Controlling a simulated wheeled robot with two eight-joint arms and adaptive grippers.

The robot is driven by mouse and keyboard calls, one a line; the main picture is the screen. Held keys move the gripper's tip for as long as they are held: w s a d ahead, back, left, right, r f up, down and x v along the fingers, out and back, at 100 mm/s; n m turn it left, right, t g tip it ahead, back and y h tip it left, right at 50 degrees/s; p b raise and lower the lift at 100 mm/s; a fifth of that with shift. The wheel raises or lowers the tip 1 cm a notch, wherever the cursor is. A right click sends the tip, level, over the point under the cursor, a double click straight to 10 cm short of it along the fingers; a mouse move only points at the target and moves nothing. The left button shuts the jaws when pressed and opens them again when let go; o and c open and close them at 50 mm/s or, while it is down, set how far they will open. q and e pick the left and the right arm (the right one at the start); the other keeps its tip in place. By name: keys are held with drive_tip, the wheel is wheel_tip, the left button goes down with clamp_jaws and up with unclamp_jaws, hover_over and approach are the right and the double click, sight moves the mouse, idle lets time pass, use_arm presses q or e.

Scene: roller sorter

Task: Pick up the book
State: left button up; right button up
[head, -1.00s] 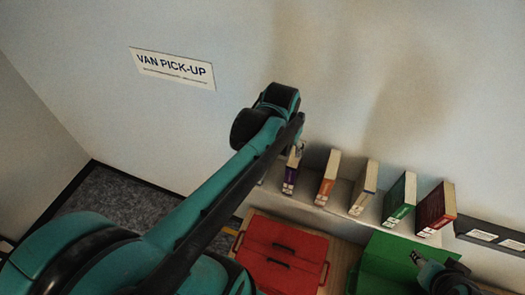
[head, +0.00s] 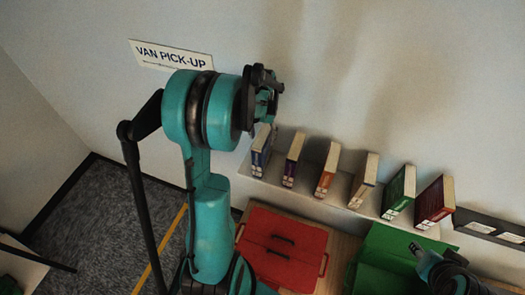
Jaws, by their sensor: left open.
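Several books stand in a row on a pale shelf (head: 300,195) against the wall: a blue book (head: 259,152) at the left end, then a purple book (head: 292,160), an orange book (head: 327,172), a tan book (head: 363,182), a green book (head: 398,193) and a red book (head: 433,203). My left gripper (head: 266,100) is open, above the blue book near the wall. I cannot tell whether it touches that book. My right gripper (head: 415,249) is at the lower right, over a green crate; its fingers are too small to read.
A "VAN PICK-UP" sign (head: 171,55) is on the wall. A dark rail with labels (head: 488,228) is right of the shelf. Open carpet (head: 110,220) lies at left.

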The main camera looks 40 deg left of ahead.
use_arm(q)
wheel_tip(320, 180, down, 2)
drive_tip(key=shift+f, duration=0.15)
clamp_jaws()
idle(0.3)
